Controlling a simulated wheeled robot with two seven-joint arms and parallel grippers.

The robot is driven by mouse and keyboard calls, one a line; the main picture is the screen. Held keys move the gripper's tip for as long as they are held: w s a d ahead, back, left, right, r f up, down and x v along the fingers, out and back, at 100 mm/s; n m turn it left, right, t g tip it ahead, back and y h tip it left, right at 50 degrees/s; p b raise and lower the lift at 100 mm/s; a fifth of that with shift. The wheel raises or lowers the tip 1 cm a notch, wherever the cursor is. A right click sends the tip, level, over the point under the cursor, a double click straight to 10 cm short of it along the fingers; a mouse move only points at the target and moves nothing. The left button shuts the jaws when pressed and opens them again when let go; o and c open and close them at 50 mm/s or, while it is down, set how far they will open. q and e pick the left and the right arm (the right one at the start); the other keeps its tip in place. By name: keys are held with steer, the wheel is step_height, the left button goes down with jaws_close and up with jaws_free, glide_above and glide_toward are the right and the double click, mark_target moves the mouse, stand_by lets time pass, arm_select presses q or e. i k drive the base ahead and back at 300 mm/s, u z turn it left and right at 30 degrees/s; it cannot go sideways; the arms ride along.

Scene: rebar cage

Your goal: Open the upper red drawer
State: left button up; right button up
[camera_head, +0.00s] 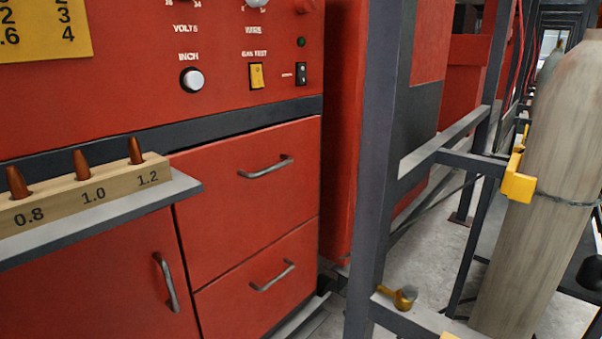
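The upper red drawer (245,205) is in the head view, in the red cabinet below the control panel. It looks closed, its front flush with the cabinet. Its grey bar handle (265,167) is near the top of the front and nothing touches it. The lower red drawer (262,301) sits right below it and also looks closed, with its own grey handle (273,276). Neither of my grippers shows in this view.
A grey shelf (188,185) with a wooden block (65,199) of copper tips juts out left of the drawers. A red door (110,290) is below it. A dark metal frame post (375,170) and a grey cylinder (540,190) stand to the right.

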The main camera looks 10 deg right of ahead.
mark_target(261, 183)
steer(key=z, duration=1.2)
steer(key=i, duration=1.2)
steer(key=u, duration=0.6)
